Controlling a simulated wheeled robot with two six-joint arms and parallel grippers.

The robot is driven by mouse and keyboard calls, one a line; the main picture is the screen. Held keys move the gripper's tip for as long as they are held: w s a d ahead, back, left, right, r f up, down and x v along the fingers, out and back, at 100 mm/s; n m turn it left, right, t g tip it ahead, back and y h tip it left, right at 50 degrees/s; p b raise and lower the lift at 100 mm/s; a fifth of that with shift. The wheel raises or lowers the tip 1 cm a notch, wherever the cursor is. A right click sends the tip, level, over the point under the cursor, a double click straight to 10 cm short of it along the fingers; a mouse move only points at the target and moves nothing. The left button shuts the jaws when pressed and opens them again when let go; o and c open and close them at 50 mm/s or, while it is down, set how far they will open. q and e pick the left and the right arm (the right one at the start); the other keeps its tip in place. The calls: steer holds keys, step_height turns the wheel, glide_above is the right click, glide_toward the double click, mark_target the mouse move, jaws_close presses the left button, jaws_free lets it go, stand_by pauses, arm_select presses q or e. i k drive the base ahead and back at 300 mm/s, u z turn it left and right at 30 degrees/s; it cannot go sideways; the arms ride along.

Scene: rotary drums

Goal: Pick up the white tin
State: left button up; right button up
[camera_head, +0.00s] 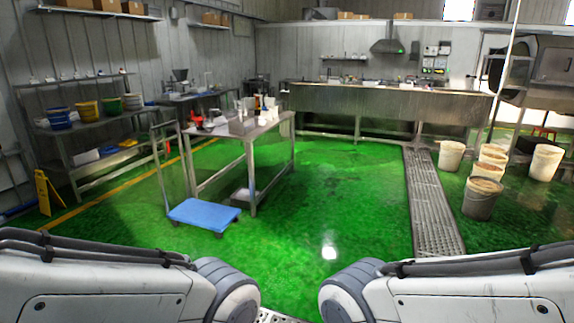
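I cannot single out a white tin with certainty. Small whitish containers (249,104) stand on the steel table (228,131) left of centre, too small to identify. Several larger whitish buckets stand on the floor at the right, one of them a greyish bucket (482,198) near the front. My two arms come in from the lower left and lower right corners, well short of the table. Only their links show; both grippers are out of the picture.
A blue platform cart (203,214) stands before the table. A yellow floor sign (45,192) is at the left, by shelves with coloured buckets. A metal floor grate (430,205) runs along the right. A long steel counter (390,102) spans the back. The green floor in the middle is clear.

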mark_target(262, 120)
steer(key=z, duration=0.3)
steer(key=i, duration=1.9)
steer(key=z, duration=0.45)
steer(key=i, duration=3.8)
steer(key=u, duration=0.3)
steer(key=i, duration=1.85)
steer(key=u, duration=1.35)
steer(key=i, duration=1.5)
steer(key=u, duration=1.2)
steer(key=i, duration=0.7)
steer(key=u, duration=0.25)
